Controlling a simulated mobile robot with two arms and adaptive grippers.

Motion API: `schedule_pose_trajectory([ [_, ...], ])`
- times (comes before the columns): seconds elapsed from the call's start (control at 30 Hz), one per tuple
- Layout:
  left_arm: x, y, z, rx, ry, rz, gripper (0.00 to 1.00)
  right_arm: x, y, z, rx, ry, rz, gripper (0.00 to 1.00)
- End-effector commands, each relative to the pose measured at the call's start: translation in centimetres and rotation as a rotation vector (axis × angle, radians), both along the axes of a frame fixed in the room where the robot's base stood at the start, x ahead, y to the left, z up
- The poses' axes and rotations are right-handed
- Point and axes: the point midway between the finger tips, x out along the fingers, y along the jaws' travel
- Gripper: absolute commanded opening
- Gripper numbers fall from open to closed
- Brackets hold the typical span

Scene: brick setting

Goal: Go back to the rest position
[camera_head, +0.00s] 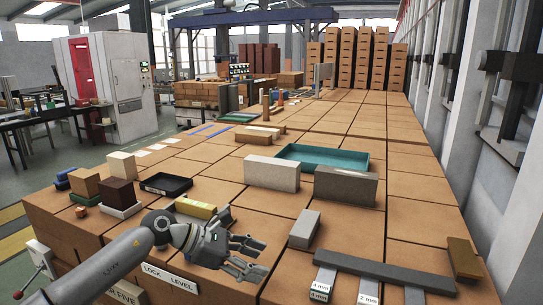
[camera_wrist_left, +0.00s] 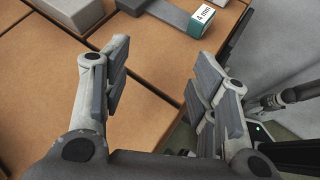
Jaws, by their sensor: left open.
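My left gripper (camera_head: 252,258) reaches in from the lower left in the head view, above the front edge of the brown block-topped table (camera_head: 270,215). In the left wrist view the same gripper (camera_wrist_left: 160,95) has its two fingers spread apart with nothing between them. Bare brown surface shows beneath the fingers. My right gripper does not show in the head view.
A grey block (camera_head: 304,229) and a grey bar with labelled tabs (camera_head: 385,271) lie right of the gripper. Behind stand grey bricks (camera_head: 271,173), a teal tray (camera_head: 322,151) and a black tray (camera_head: 166,184). A yellow brick (camera_head: 195,208) lies just behind my left wrist.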

Motion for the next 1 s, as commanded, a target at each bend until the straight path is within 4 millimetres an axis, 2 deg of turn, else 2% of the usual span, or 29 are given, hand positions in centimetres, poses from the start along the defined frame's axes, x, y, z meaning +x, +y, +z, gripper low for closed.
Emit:
schedule_pose_trajectory([
  [0.03, -1.0, -2.5, 0.4, -0.13, 0.044, 0.03, 0.54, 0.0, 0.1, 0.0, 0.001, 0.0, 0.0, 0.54],
  [0.1, -1.9, -5.0, 1.7, -0.309, 0.113, 0.091, 0.54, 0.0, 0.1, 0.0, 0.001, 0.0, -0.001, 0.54],
  [0.23, -2.9, -7.4, 4.5, -0.634, 0.277, 0.225, 0.54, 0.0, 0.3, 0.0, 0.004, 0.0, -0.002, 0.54],
  [0.37, -2.9, -6.9, 6.5, -0.945, 0.48, 0.391, 0.54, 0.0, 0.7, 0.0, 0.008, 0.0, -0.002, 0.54],
  [0.47, -2.6, -4.9, 6.9, -1.171, 0.654, 0.537, 0.54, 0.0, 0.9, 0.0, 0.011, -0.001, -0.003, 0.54],
  [0.53, -2.3, -2.9, 6.4, -1.32, 0.784, 0.649, 0.54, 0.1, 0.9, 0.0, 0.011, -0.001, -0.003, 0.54],
  [0.67, -2.4, 1.5, 3.6, -1.578, 1.032, 0.88, 0.54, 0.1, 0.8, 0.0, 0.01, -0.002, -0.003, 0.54],
  [0.77, -3.3, 5.0, 0.1, -1.757, 1.222, 1.076, 0.54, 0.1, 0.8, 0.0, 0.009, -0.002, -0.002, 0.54],
  [0.87, -5.3, 8.4, -4.4, -1.917, 1.407, 1.293, 0.54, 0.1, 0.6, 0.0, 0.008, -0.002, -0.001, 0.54],
  [0.97, -8.6, 11.3, -9.2, -2.056, 1.578, 1.532, 0.54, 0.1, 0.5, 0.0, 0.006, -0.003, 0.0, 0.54],
  [1.0, -10.3, 12.3, -11.1, -2.104, 1.64, 1.636, 0.54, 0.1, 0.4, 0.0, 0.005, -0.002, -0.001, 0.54],
])
